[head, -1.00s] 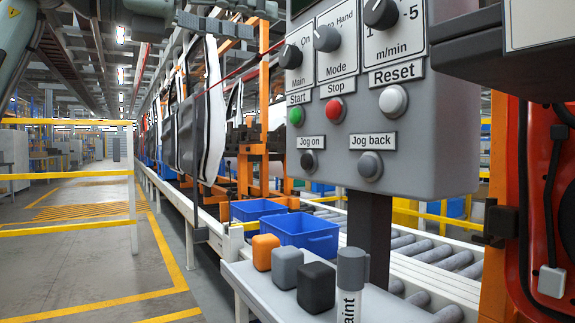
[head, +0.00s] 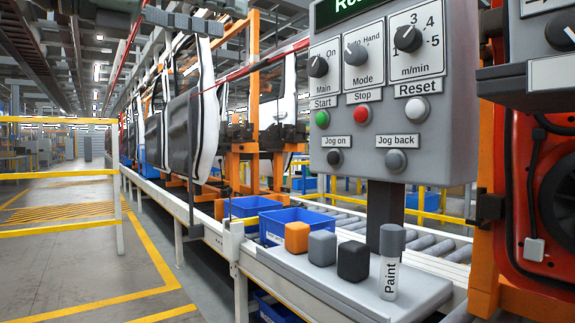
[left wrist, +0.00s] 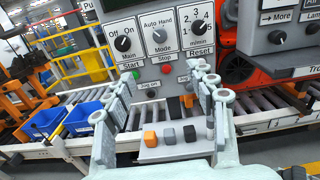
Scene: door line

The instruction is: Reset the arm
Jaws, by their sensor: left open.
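No contact with the panel shows. My right gripper is in neither view.
A shelf below the panel holds an orange block (head: 297,237), a grey block (head: 322,247), a black block (head: 353,261) and a paint marker (head: 390,262). A yellow railing (head: 60,176) borders the floor at left.

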